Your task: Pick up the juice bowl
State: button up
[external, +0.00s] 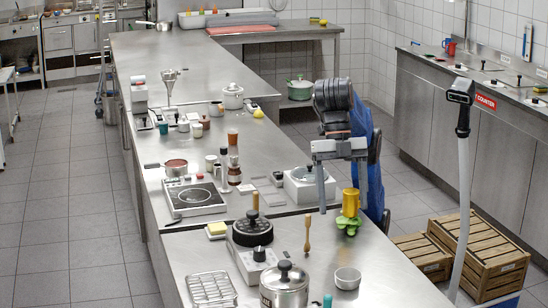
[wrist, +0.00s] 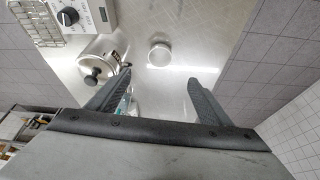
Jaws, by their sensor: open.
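A small round metal bowl (external: 347,278), the only thing I see that fits the juice bowl, stands on the near part of the steel counter. In the wrist view the bowl (wrist: 160,54) lies beyond the fingertips, in line with the gap between them. My gripper (external: 341,203) is above the counter, behind the bowl in the external view. Its two fingers also show in the wrist view (wrist: 160,77), spread apart with nothing between them. The bowl is apart from the fingers. Its contents cannot be made out.
A lidded metal pot (external: 285,286) stands left of the bowl, with a wire rack (external: 211,289) farther left. A yellow and green item (external: 350,212) stands close by my gripper in the external view. Counter right of the bowl is clear.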

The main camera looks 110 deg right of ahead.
aim_at(348, 279)
jog(key=x, duration=1.7)
jog(key=shift+f, duration=0.2)
jog(key=c, duration=1.2)
